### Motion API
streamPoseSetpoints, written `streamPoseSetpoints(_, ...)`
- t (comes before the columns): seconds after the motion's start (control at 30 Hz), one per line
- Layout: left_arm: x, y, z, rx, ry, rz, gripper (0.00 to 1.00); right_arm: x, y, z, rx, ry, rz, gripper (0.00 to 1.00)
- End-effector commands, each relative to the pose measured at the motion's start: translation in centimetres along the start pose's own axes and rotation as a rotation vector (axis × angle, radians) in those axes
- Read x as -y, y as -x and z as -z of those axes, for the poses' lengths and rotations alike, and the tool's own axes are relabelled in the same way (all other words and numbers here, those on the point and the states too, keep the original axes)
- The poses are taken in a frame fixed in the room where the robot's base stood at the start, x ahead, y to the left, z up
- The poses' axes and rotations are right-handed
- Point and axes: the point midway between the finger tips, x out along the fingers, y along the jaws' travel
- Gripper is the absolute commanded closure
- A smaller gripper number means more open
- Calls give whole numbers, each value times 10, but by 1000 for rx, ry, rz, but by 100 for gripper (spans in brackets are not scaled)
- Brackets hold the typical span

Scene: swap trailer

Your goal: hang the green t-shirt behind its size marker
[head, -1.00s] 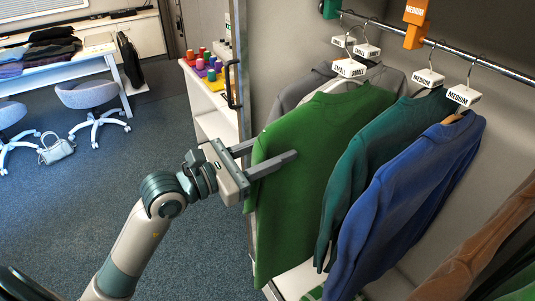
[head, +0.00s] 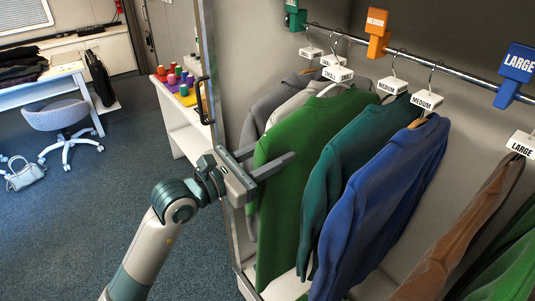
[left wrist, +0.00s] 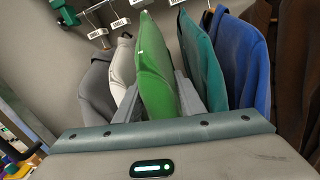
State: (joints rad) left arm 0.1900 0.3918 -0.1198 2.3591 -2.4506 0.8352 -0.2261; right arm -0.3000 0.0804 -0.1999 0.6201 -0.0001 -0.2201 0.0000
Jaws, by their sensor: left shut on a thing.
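The left wrist view shows the shirt (left wrist: 155,70) between the two fingers (left wrist: 158,100). The shirt is left of the teal garment and in front of the grey ones. Whether its hook rests on the rail cannot be told. A green size marker (head: 295,15), an orange MEDIUM marker (head: 377,30) and a blue LARGE marker (head: 515,75) sit on the rail (head: 410,58).
A brown garment (head: 460,240) hangs farther right. A cabinet panel (head: 218,80) stands close beside my left gripper.

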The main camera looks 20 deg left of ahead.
Motion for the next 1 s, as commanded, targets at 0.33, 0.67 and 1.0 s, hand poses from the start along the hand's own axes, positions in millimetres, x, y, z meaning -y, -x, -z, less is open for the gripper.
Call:
streamPoseSetpoints(0.33, 0, -23, -2, 4, 0, -1, 100, 0, 2, 0, 0, 0, 0, 69)
streamPoseSetpoints(0.67, 1, -45, -2, 4, 0, -1, 100, 0, 2, 0, 0, 0, 0, 69)
streamPoseSetpoints(1.0, 2, -68, -1, 2, 0, 0, 100, 0, 2, 0, 0, 0, 0, 69)
